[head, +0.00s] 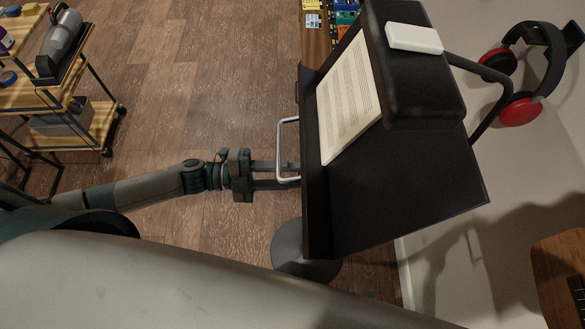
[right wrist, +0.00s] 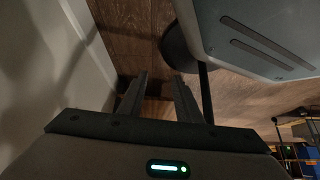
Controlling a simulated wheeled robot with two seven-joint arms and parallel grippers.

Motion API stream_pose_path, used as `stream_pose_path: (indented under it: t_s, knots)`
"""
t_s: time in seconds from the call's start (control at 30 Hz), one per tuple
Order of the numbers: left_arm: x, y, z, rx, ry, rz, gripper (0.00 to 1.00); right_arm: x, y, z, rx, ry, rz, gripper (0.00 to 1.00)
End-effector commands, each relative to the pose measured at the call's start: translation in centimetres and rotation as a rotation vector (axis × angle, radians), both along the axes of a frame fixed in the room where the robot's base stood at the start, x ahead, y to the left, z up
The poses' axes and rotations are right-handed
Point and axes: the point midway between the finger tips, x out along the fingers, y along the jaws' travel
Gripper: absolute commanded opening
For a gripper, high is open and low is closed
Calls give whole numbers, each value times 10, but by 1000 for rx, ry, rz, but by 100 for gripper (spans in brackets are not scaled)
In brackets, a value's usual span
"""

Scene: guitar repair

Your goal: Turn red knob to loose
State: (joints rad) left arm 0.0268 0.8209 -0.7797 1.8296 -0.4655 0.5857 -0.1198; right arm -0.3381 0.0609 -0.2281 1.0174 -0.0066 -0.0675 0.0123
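No red knob can be made out for certain in either view. A black music stand (head: 395,195) with sheet music (head: 348,95) on it fills the middle right of the head view. A pale metal handle-like bracket (head: 281,135) sticks out from its left side. Contact cannot be told. In the right wrist view its two fingers (right wrist: 160,88) are apart, with floor and shadow between them and nothing seen held.
Headphones with red cups (head: 519,108) hang at the wall on the right. A wheeled wooden shelf cart (head: 85,130) stands at the upper left. The stand's round base (head: 290,257) rests on the wooden floor (head: 200,75), which is clear between cart and stand.

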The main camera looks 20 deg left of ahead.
Motion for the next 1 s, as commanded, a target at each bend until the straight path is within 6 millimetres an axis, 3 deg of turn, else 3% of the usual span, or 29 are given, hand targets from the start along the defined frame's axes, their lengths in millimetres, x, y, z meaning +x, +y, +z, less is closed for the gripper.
stream_pose_path:
  t_s: [0.2,0.5,1.0]
  knots:
    - [1,1,2,-56,181,2,6,-43,-18,-14,-37,116,-1,31]
    - [0,0,0,-110,345,1,6,-80,-33,-25,-66,210,-4,31]
    - [0,0,-1,-125,392,1,6,-90,-38,-29,-74,237,-4,31]
